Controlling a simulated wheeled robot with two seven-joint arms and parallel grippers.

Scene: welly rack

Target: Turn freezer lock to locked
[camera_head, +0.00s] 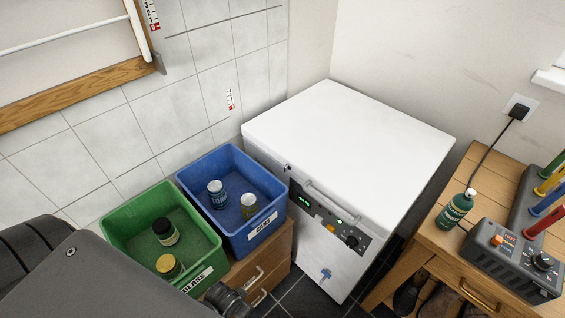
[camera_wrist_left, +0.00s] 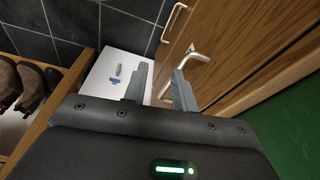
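The white chest freezer (camera_head: 350,150) stands in the corner with its lid shut. A small blue lock piece (camera_head: 326,275) sits low on its front face, below the control panel (camera_head: 328,218). In the left wrist view the blue piece (camera_wrist_left: 114,80) shows on the white front, beside a small pale part. I cannot tell its lock setting. My left gripper (camera_wrist_left: 160,80) is open and empty, its fingers apart in front of the wooden drawer front. The blue piece lies left of both fingers in that view, not between them. My right gripper is in neither view.
A green bin (camera_head: 112,222) and a blue bin (camera_head: 190,180) holding jars and cans stand on a wooden drawer unit (camera_head: 270,262) left of the freezer. Its metal handle (camera_wrist_left: 192,58) lies close beyond my fingers. A wooden bench (camera_head: 425,245) stands right of the freezer.

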